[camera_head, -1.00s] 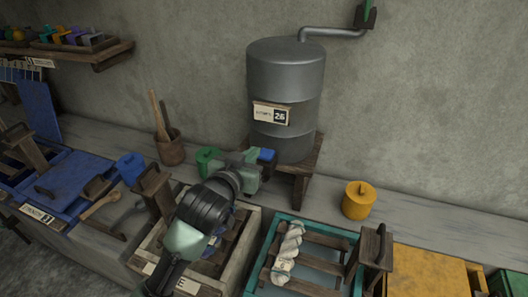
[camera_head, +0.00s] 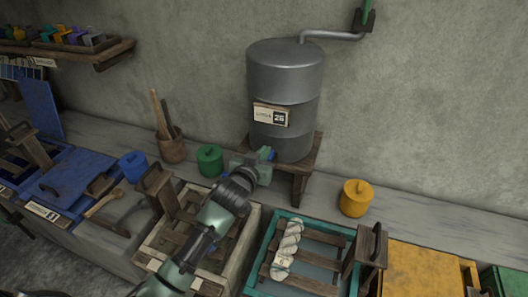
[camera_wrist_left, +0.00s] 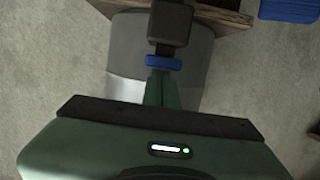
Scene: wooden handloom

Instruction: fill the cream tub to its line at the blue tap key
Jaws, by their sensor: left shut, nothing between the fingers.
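The cream tub (camera_head: 255,222) is a pale wooden box with dark slats inside, below the grey metal barrel (camera_head: 284,75). My left arm crosses over it and hides part of its inside, so I cannot read its line or level. The blue tap key (camera_head: 268,153) sits low at the barrel's front. It also shows in the left wrist view as a blue band (camera_wrist_left: 163,62) below a dark block. My left gripper (camera_head: 258,161) is shut and empty, its tips close at the key. I cannot tell whether they touch. My right gripper is not in view.
A teal tub (camera_head: 258,250) with a pale skein (camera_head: 287,248) stands right of the cream tub. Blue tubs (camera_head: 70,180) are at the left. A green pot (camera_head: 210,160) and a yellow pot (camera_head: 355,198) stand on the bench. A wooden stand (camera_head: 305,170) holds the barrel.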

